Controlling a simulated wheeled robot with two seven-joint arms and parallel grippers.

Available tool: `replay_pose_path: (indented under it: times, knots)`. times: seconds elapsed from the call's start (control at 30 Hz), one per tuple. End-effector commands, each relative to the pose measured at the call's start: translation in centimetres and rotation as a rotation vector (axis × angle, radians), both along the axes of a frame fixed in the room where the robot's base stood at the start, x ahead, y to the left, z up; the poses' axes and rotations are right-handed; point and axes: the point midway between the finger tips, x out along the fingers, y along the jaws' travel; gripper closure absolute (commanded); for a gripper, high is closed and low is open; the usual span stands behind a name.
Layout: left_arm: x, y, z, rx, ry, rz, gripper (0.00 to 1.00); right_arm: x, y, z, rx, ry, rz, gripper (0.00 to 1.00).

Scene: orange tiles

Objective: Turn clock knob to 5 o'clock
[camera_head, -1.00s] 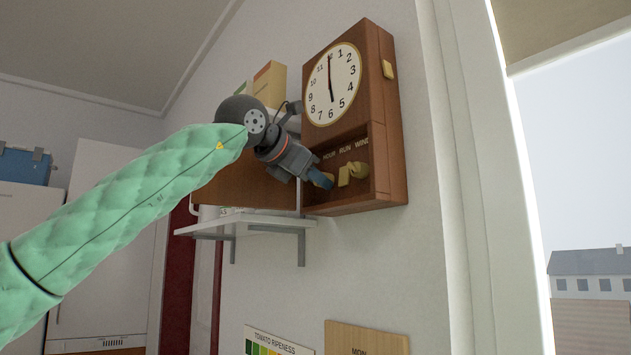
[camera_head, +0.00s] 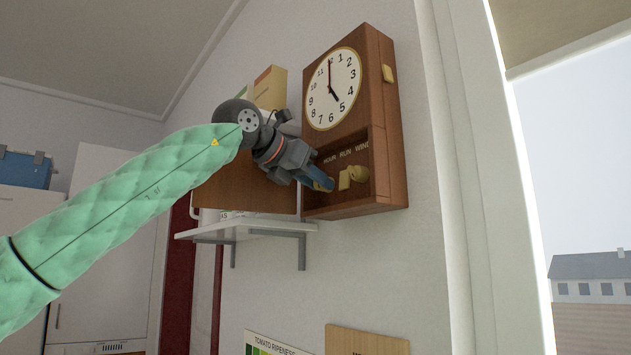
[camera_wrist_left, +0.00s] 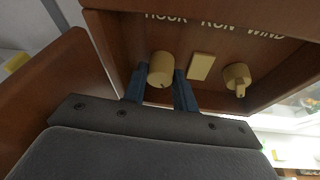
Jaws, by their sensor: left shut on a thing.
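The brown wall clock (camera_head: 384,110) has a white dial (camera_head: 345,72). In the recess below are a HOUR knob, a flat RUN switch (camera_head: 344,180) and a WIND knob (camera_head: 358,173). My left gripper (camera_head: 328,185) reaches in from the left and is shut on the HOUR knob. In the left wrist view the round tan HOUR knob (camera_wrist_left: 161,70) sits between the two blue fingers, with the RUN switch (camera_wrist_left: 201,66) and WIND knob (camera_wrist_left: 237,77) to the right. My right gripper is not in view.
A white shelf (camera_head: 250,226) on grey brackets is on the wall below my left forearm. A tan button (camera_head: 387,73) is on the clock's right side. A window (camera_head: 570,170) is at the far right. The wall below the clock is clear down to two boards.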

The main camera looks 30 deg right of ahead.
Motion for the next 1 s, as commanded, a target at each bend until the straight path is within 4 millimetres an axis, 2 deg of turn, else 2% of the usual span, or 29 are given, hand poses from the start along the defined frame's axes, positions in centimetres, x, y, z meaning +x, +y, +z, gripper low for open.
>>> replay_pose_path:
  times: [0.13,0.17,0.23,0.27,0.67,1.0]
  knots:
    - [0.03,-0.05,-0.19,0.003,0.0,0.0,0.95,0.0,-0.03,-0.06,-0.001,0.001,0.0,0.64]
    - [0.03,-0.05,-0.19,0.003,0.0,0.0,0.66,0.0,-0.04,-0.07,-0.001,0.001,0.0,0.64]
    - [0.02,-0.04,-0.17,0.002,0.0,0.0,0.53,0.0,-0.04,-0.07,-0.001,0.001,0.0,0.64]
    - [0.02,-0.04,-0.15,0.002,0.0,0.0,0.5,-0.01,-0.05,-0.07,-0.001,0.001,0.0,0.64]
    - [-0.13,-0.03,-0.04,0.004,-0.048,-0.002,0.5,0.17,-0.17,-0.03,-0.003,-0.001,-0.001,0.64]
    - [-0.21,-0.03,-0.09,0.035,-0.441,-0.001,0.5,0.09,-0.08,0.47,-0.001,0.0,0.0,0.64]
